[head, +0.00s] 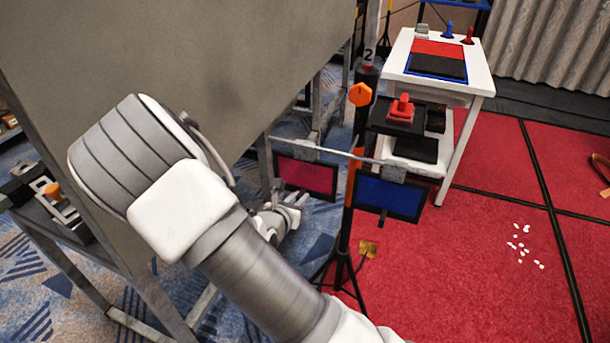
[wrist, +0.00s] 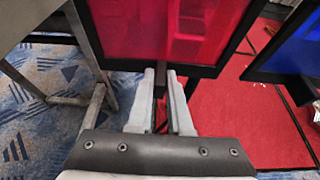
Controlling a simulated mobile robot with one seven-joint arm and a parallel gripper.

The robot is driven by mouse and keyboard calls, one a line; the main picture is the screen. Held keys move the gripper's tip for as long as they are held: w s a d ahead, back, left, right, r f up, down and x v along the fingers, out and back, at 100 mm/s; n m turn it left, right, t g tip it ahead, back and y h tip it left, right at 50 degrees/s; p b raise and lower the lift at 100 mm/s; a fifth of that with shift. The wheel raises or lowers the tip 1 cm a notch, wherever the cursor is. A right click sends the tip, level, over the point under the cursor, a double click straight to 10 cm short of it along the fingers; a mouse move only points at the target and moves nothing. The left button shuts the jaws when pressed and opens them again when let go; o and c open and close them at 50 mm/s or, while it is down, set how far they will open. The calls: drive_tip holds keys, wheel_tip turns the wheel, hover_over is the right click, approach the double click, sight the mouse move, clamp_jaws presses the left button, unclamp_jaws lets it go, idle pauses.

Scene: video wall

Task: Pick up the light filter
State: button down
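Two framed colour panels hang by clamps from a horizontal bar. The red filter (head: 307,177) is on the left and the blue filter (head: 388,195) on the right, both in black frames. My gripper (head: 298,204) is just below the red filter, near its lower left. In the wrist view the red filter (wrist: 165,30) fills the upper middle, and the blue one (wrist: 298,50) shows at the right edge.
A tripod stand (head: 347,225) with an orange knob carries the bar. A large grey panel (head: 230,70) on metal legs stands close on the left. A white table (head: 478,85) with coloured items is behind right. White scraps (head: 520,243) lie on open red carpet.

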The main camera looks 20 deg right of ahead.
drive_tip(key=shift+r, duration=0.1)
idle(0.4)
drive_tip(key=shift+r+p, duration=0.4)
drive_tip(key=shift+r, duration=0.2)
drive_tip(key=s+a+p, duration=0.3)
drive_tip(key=s+a, duration=0.7)
drive_tip(key=s, duration=0.4)
drive_tip(key=shift+s+a, duration=0.3)
drive_tip(key=shift+r, duration=0.1)
